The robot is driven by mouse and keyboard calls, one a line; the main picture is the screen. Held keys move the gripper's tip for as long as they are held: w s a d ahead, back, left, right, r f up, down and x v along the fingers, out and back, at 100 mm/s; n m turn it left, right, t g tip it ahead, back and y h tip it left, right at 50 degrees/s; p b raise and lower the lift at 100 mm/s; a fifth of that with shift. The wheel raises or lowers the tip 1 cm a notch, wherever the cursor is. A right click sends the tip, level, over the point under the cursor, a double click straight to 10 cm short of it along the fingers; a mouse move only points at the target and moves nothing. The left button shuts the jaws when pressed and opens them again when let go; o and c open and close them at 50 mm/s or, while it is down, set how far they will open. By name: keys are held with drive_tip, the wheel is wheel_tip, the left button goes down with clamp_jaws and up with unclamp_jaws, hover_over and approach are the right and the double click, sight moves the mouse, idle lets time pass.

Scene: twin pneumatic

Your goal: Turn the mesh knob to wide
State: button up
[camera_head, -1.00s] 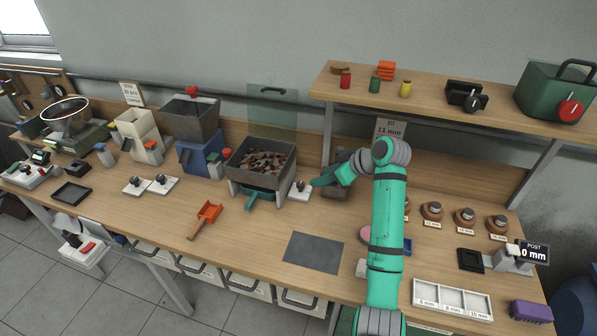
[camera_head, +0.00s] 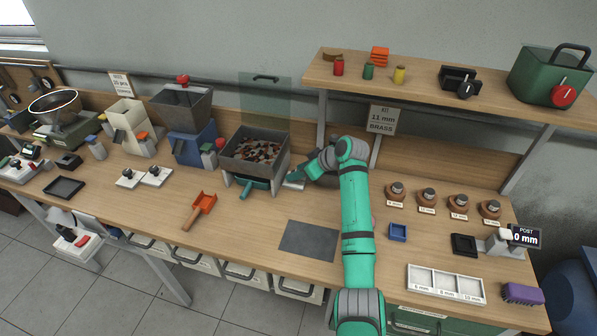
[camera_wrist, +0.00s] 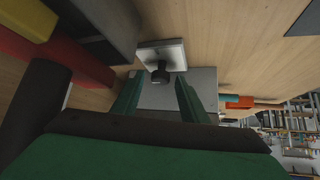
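A black knob (camera_wrist: 160,75) on a pale square plate (camera_wrist: 163,52) shows in the wrist view, just beyond my fingertips and roughly centred between them. I take it for the mesh knob; its markings cannot be read. In the head view the plate (camera_head: 293,184) sits right of the grey hopper (camera_head: 268,135) full of mixed pieces, and my gripper (camera_head: 308,174) largely hides the knob. In the wrist view my gripper (camera_wrist: 158,98) has its two green fingers apart, with nothing between them. I cannot tell if they touch the knob.
The hopper stands close left of my gripper. A grey mat (camera_head: 310,239), an orange scoop (camera_head: 199,209) and a small blue tray (camera_head: 397,232) lie on the bench. A shelf (camera_head: 430,82) overhangs behind.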

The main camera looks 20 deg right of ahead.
drive_tip(key=c, duration=1)
drive_tip(key=shift+a, duration=0.1)
drive_tip(key=m+h, duration=0.1)
drive_tip(key=m+t+h, duration=0.1)
drive_tip(key=m, duration=0.1)
drive_tip(key=shift+s+a+m+h, duration=0.1)
drive_tip(key=shift+a+m+h, duration=0.2)
drive_tip(key=m+h, duration=0.4)
drive_tip(key=m, duration=0.1)
drive_tip(key=shift+a+r, duration=0.15)
drive_tip(key=o, duration=1)
